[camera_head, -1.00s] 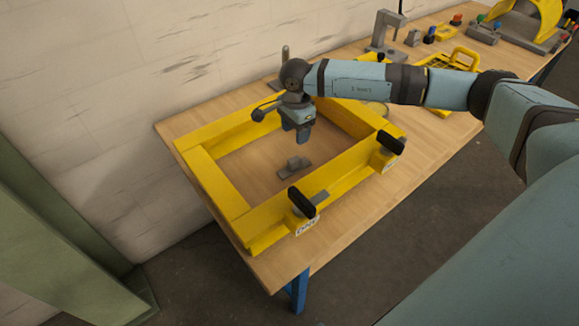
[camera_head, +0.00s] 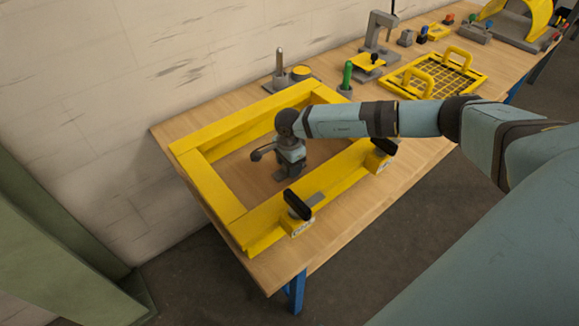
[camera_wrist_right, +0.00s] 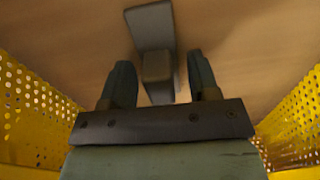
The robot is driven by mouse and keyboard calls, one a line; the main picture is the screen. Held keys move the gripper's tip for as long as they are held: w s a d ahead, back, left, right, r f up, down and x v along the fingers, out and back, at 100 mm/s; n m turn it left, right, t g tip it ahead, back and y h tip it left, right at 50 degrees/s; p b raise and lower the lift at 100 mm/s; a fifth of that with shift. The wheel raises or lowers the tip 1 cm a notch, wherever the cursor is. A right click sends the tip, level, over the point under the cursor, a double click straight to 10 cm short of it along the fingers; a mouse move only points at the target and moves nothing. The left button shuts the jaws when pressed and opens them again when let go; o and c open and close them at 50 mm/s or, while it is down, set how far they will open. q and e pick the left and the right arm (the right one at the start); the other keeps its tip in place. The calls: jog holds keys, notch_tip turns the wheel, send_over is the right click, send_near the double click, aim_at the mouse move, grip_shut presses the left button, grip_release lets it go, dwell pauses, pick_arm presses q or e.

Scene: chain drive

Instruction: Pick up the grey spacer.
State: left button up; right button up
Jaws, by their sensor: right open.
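The grey spacer (camera_head: 281,176) lies on the wooden table inside the yellow frame (camera_head: 222,187). In the head view my right gripper (camera_head: 291,168) is down over it and hides most of it. In the right wrist view the spacer (camera_wrist_right: 150,27) shows as a flat grey plate with a raised block. The block stands between the two fingers of my open right gripper (camera_wrist_right: 160,78), with a gap visible on each side. Whether the fingers are low enough to span its full height, I cannot tell. My left gripper is not in view.
The yellow frame walls surround my right gripper closely. Black-handled clamps (camera_head: 298,205) stand on the frame's front side. Behind are a grey post (camera_head: 279,62), a green-handled tool (camera_head: 347,75) and a yellow grid tray (camera_head: 437,82). The table's near right strip is clear.

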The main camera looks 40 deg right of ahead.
grip_shut()
jog(key=shift+r, duration=0.1)
